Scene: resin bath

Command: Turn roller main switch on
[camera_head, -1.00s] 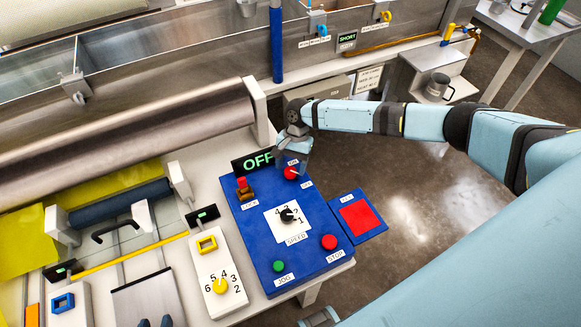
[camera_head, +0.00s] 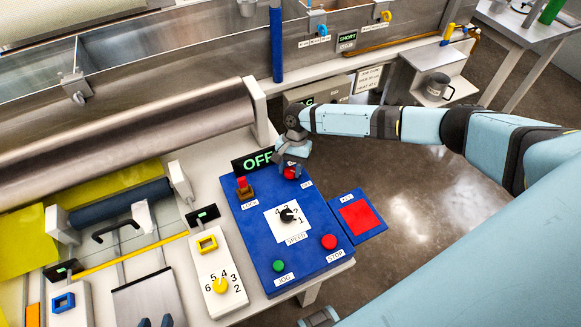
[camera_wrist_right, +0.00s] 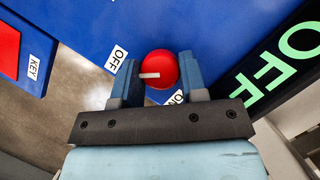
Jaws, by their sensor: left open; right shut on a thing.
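The roller main switch is a red round knob (camera_head: 291,173) at the far end of the blue control panel (camera_head: 262,222). My right gripper (camera_head: 292,168) comes down over it from the back. In the right wrist view the knob (camera_wrist_right: 158,68) sits between the two fingers of my right gripper (camera_wrist_right: 158,75), which are shut on its sides. Its white pointer line points left, towards the OFF label (camera_wrist_right: 117,58); the ON label (camera_wrist_right: 175,97) is partly hidden by a finger. The display (camera_head: 257,159) reads OFF, partly cut by my gripper.
The panel also carries a red-topped lock switch (camera_head: 243,187), a black speed dial (camera_head: 287,215), a green jog button (camera_head: 278,265) and a red stop button (camera_head: 329,242). A red key pad (camera_head: 361,217) juts out to the right. The large roller (camera_head: 120,140) lies left of my gripper.

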